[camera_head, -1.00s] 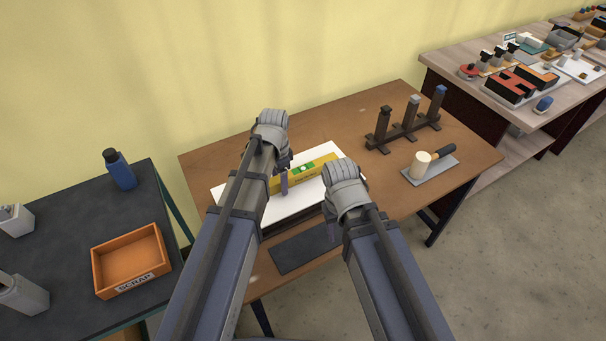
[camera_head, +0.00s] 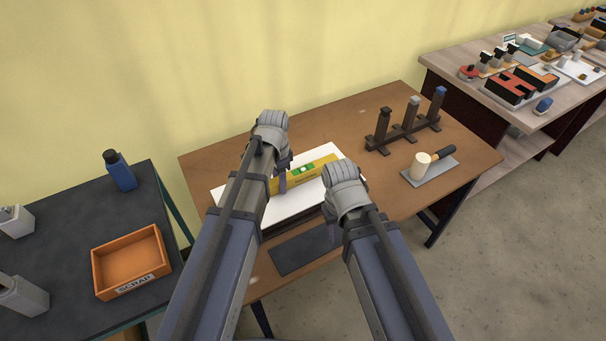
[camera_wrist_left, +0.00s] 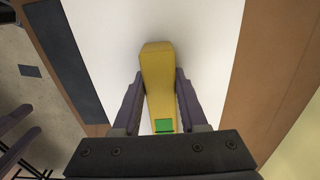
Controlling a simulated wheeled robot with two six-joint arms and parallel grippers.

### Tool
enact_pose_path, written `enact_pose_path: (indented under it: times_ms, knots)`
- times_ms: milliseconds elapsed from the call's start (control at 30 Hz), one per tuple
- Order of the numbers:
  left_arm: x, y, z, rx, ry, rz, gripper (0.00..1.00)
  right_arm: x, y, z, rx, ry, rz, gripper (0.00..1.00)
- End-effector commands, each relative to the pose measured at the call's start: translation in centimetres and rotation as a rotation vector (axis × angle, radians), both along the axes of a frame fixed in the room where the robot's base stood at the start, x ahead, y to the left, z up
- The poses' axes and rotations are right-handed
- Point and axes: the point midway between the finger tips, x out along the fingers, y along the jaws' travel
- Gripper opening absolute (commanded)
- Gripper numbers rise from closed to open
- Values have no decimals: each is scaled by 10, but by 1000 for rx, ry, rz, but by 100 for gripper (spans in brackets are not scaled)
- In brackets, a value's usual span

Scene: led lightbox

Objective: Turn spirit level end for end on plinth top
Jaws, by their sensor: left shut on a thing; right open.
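The yellow spirit level (camera_head: 318,168) with a green vial lies along the white plinth top (camera_head: 297,205). My left gripper (camera_head: 284,178) is shut on the level, one finger showing on its near side. In the left wrist view the two fingers of the left gripper (camera_wrist_left: 160,100) straddle the yellow level (camera_wrist_left: 157,66), with the green vial close to the palm. I cannot tell whether the level touches the plinth. My right gripper (camera_head: 333,230) is open beside the plinth's near right edge, apart from the level; its fingers are mostly hidden by its wrist.
A dark grey mat (camera_head: 300,252) lies at the table's front. A dark post rack (camera_head: 405,130) stands back right, and a mallet (camera_head: 424,162) lies on a grey pad (camera_head: 432,170). An orange scrap tray (camera_head: 131,262) and a blue bottle (camera_head: 119,170) are on the left table.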

Motion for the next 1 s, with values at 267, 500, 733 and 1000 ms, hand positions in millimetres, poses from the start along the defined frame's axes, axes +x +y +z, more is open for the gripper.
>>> enact_pose_path:
  times_ms: [267, 500, 733, 1000]
  knots:
    - [0, 0, 19, 0, 0, 0, 0, 0, 0, 19, 0, 0, 0, 50]
    - [0, 0, 35, 0, 0, 0, 0, 0, 0, 35, 0, 0, 0, 50]
    - [0, 0, 40, 0, 0, 0, 0, 0, 0, 39, 0, 0, 0, 50]
    - [0, 0, 39, 0, 0, 0, 0, 0, 0, 39, 0, 0, 0, 50]
